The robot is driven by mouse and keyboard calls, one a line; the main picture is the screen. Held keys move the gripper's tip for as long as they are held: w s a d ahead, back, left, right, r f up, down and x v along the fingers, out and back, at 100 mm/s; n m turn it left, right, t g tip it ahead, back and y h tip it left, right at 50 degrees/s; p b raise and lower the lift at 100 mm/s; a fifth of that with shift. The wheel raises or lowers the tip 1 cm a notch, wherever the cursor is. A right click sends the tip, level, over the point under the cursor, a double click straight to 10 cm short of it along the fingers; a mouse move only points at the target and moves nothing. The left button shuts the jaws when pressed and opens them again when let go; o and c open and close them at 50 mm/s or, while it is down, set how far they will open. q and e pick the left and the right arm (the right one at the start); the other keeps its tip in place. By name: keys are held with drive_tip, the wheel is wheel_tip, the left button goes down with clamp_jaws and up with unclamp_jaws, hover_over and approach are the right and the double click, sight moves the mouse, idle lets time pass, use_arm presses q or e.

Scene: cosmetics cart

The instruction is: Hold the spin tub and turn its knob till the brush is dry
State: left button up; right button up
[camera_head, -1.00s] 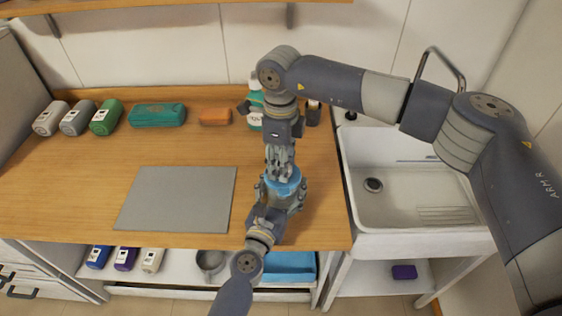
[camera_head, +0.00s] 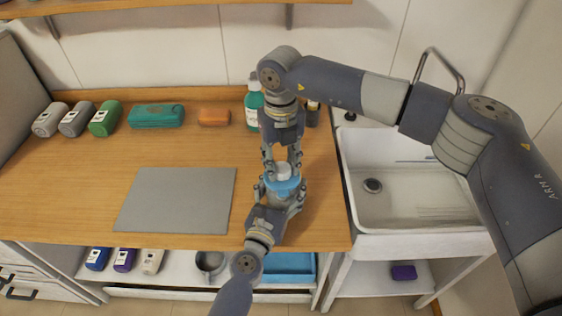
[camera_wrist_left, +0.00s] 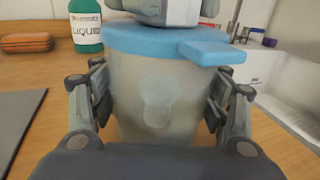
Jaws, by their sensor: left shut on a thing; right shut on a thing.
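The spin tub (camera_wrist_left: 135,90) stands upright on the wooden counter, with a cloudy translucent body and a blue lid (camera_wrist_left: 165,42) with a tab pointing right. A pale blurred shape shows inside; I cannot tell whether it is the brush or how wet it is. My left gripper (camera_head: 281,190) is shut on the tub's body, one finger on each side. The pale knob (camera_head: 284,171) sits on top of the lid. My right gripper (camera_head: 283,160) comes down from above and is shut on the knob, its fingers at the left and right.
A green bottle (camera_head: 252,108) and a dark bottle (camera_head: 313,114) stand behind my right gripper. An orange block (camera_head: 214,117), a teal case (camera_head: 156,116) and several rolled bundles line the back. A grey mat (camera_head: 178,200) lies left; a sink (camera_head: 410,190) is right.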

sight(282, 166)
drive_tip(key=m, duration=0.5)
drive_tip(key=shift+w+d, duration=0.1)
drive_tip(key=shift+m, duration=0.3)
idle(0.4)
drive_tip(key=o, duration=1.1)
drive_tip(key=shift+r, duration=0.1)
wheel_tip(282, 166, up, 12)
drive_tip(key=shift+f, duration=0.1)
